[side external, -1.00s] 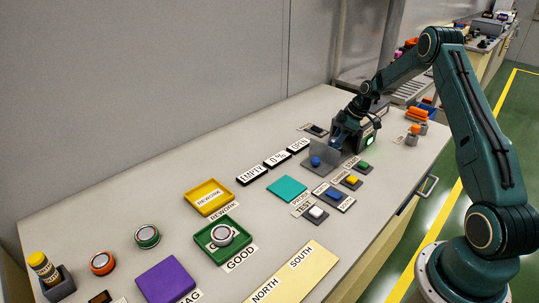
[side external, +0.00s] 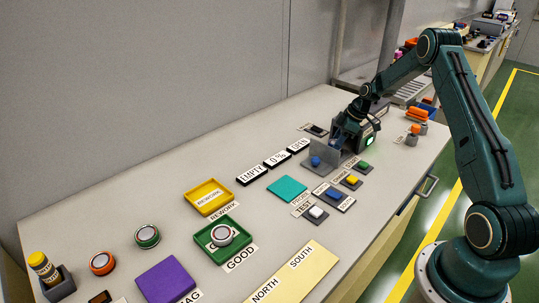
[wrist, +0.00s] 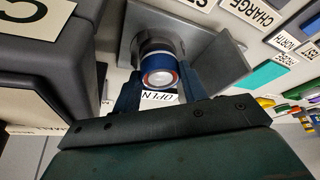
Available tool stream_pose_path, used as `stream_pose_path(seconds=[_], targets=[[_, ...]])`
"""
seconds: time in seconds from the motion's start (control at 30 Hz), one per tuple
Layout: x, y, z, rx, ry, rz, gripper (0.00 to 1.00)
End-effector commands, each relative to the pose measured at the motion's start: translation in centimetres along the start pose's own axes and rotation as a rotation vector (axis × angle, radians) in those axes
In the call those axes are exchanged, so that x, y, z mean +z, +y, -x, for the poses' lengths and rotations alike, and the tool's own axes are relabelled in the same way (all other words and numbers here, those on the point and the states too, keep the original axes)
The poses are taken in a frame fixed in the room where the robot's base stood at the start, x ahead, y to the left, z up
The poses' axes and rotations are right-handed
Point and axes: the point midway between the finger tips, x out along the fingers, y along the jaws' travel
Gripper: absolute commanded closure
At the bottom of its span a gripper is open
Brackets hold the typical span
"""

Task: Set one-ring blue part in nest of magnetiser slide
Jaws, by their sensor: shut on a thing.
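The one-ring blue part (wrist: 157,62) shows in the wrist view as a blue cylinder with a pale metallic end and a thin red ring. My gripper (wrist: 155,85) is shut on it, with one dark blue finger on each side. The far end of the part is close to a grey angled bracket (wrist: 228,60) of the magnetiser slide; I cannot tell whether it is seated in the nest. In the side view my gripper (side external: 340,140) is behind the upright grey plate (side external: 322,150), which has a blue knob (side external: 315,161) in front. The plate mostly hides the held part there.
A dark machine housing (wrist: 50,60) stands close on the left in the wrist view. Labelled push-buttons (side external: 346,185) lie in front of the slide. EMPTY, 0 % and OPEN signs (side external: 277,160) lie to the left. A teal pad (side external: 287,189) and a green GOOD tray (side external: 208,255) are farther forward.

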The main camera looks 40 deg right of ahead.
Motion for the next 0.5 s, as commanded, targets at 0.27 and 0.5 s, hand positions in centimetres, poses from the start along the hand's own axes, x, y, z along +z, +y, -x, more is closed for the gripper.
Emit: stream_pose_path(seconds=[0.27,0.5], targets=[[0.12,0.03,-0.34,0.001,0.001,0.001,0.88],[0.09,0.05,-0.27,0.002,0.001,0.001,0.88]])
